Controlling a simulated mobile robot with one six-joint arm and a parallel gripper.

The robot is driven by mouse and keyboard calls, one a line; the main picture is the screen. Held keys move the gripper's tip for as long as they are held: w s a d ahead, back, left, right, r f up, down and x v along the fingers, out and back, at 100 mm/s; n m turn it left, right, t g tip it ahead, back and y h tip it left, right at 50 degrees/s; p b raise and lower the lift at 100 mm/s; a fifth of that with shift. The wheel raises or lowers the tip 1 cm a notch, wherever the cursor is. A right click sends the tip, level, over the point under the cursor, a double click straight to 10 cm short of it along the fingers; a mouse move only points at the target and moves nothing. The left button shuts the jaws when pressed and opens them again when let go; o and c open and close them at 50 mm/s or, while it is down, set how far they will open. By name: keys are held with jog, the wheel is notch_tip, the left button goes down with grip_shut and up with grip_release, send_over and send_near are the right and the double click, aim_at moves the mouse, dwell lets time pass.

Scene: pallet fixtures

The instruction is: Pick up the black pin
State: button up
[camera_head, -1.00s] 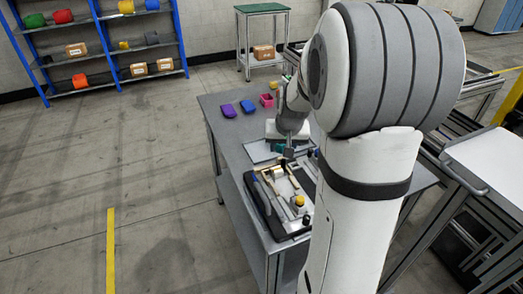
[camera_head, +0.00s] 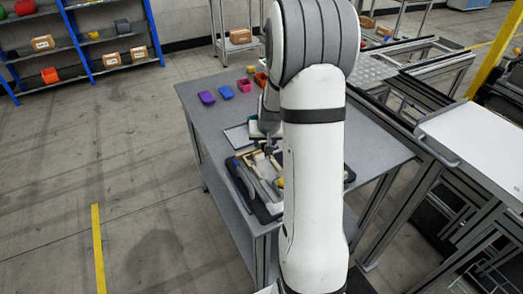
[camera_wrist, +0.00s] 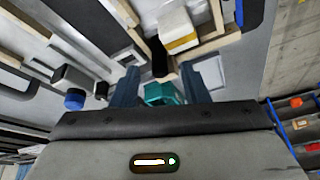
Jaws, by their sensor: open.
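My gripper (camera_wrist: 163,82) is open in the wrist view, with one dark blue-grey finger on each side. A short black piece (camera_wrist: 160,58), which looks like the black pin, stands just beyond the fingertips, between them in the picture and beside pale wooden strips. I cannot tell whether the fingers reach around it. A teal block (camera_wrist: 163,94) shows between the fingers nearer the palm; I cannot tell what it belongs to. In the head view my gripper (camera_head: 268,148) is low over the black-edged fixture tray (camera_head: 241,183), and the pin cannot be made out there.
A blue-capped part (camera_wrist: 74,100) and a white-and-yellow block (camera_wrist: 178,30) sit near the gripper. The table's left side is mostly clear.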

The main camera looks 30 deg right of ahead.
jog(key=shift+c, duration=0.2)
grip_shut()
dwell(0.3)
